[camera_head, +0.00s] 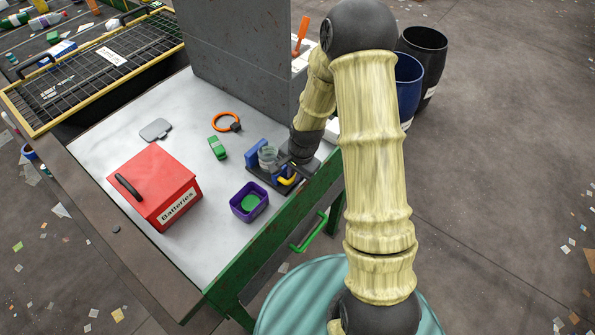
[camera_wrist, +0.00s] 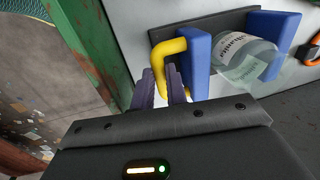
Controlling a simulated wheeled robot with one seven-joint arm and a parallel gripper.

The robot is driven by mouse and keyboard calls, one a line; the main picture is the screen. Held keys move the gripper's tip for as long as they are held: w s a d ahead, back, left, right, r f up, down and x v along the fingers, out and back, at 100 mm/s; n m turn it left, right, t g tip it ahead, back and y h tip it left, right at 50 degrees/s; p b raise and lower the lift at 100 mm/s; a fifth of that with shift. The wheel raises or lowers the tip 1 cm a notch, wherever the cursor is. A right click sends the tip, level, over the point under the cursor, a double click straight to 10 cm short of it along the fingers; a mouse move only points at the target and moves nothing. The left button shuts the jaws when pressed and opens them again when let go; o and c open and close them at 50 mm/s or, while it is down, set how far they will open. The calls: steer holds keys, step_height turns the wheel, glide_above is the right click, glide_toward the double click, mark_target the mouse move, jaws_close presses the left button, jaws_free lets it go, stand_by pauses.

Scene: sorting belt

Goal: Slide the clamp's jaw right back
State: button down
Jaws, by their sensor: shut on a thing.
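The clamp has a dark base plate (camera_head: 259,177) on the white tabletop. It has two blue jaws, the far jaw (camera_head: 254,153) and the near jaw (camera_wrist: 197,64). A clear labelled jar (camera_wrist: 243,52) stands between them; in the wrist view both jaws appear close against it, though I cannot tell if they touch it. A bent yellow handle (camera_wrist: 168,49) is at the near jaw; it also shows in the head view (camera_head: 289,181). My gripper (camera_wrist: 162,82) is shut on the yellow handle, whose lower end goes between the two purplish fingers.
A red "Batteries" box (camera_head: 150,185), a purple bin (camera_head: 247,203), a green block (camera_head: 217,147), an orange ring tool (camera_head: 226,121) and a grey flat piece (camera_head: 156,130) are on the tabletop. A grey panel (camera_head: 240,65) rises behind. The green table edge is close to my gripper.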

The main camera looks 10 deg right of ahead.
steer(key=shift+s+d, duration=0.1)
steer(key=shift+d, duration=0.05)
steer(key=c, duration=1.4)
jaws_free()
steer(key=shift+s, duration=0.1)
steer(key=shift+r, duration=0.55)
step_height(320, 180, up, 16)
steer(key=s+d+b, duration=0.1)
steer(key=s+d, duration=0.1)
